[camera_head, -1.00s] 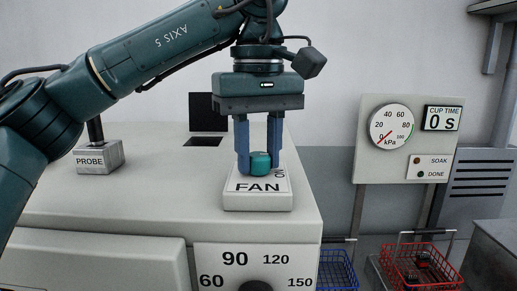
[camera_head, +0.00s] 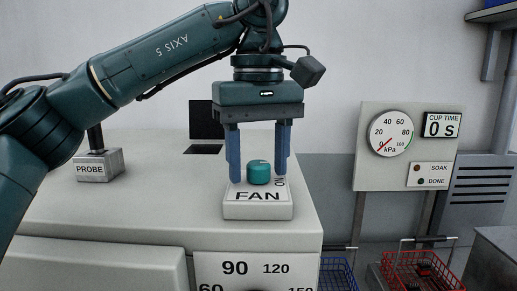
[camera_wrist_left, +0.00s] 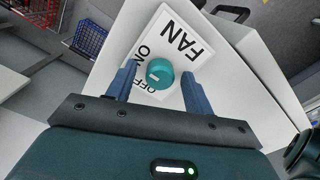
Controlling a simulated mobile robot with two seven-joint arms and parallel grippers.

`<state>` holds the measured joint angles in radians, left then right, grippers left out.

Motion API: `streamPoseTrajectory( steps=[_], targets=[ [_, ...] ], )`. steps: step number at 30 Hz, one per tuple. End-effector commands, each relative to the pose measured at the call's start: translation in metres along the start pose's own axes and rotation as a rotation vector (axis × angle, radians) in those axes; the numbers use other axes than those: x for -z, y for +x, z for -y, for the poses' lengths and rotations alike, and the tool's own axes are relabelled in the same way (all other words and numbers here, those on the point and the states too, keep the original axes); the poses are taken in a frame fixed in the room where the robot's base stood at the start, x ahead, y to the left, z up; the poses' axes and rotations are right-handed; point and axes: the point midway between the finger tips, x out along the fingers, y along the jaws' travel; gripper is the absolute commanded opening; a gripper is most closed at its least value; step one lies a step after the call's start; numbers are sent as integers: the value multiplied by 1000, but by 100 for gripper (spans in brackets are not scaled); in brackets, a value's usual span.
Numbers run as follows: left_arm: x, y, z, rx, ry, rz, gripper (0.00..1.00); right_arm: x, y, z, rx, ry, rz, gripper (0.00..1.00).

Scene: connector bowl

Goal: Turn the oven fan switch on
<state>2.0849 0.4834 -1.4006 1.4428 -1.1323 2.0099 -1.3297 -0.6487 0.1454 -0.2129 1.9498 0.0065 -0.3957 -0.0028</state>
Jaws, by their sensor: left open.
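The fan switch is a teal round knob (camera_head: 258,172) on a white block labelled FAN (camera_head: 230,208), on top of the oven (camera_head: 140,205). My left gripper (camera_head: 258,180) points down over it, fingers spread wide on both sides and apart from the knob. The left wrist view shows the knob (camera_wrist_left: 160,74) between the two open fingers (camera_wrist_left: 156,88). ON and OFF are printed beside it. A short white mark on the knob lies on the side of these words; I cannot tell exactly which it points to. My right gripper is not in view.
A PROBE block (camera_head: 99,166) with a dark upright stands at the left on the oven top. A gauge panel (camera_head: 407,147) stands to the right. A blue basket (camera_head: 338,274) and a red basket (camera_head: 420,272) are low at the right. The oven top around the switch is mostly clear.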

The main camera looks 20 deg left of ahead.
Motion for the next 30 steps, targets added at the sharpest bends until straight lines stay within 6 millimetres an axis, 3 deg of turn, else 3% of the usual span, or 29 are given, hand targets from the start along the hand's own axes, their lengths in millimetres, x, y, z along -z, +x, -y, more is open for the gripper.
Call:
streamPoseTrajectory(
  steps=[5, 16, 22, 30],
  targets=[
    [0, -13, 0, -1, -2, -2, 52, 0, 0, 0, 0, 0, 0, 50],
    [-1, -82, 0, -5, -6, -8, 52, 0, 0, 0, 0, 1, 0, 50],
    [-1, -108, 0, -5, -5, -8, 52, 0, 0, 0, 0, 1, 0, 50],
    [0, -123, -1, 7, -1, 2, 52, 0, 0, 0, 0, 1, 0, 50]
  ],
)
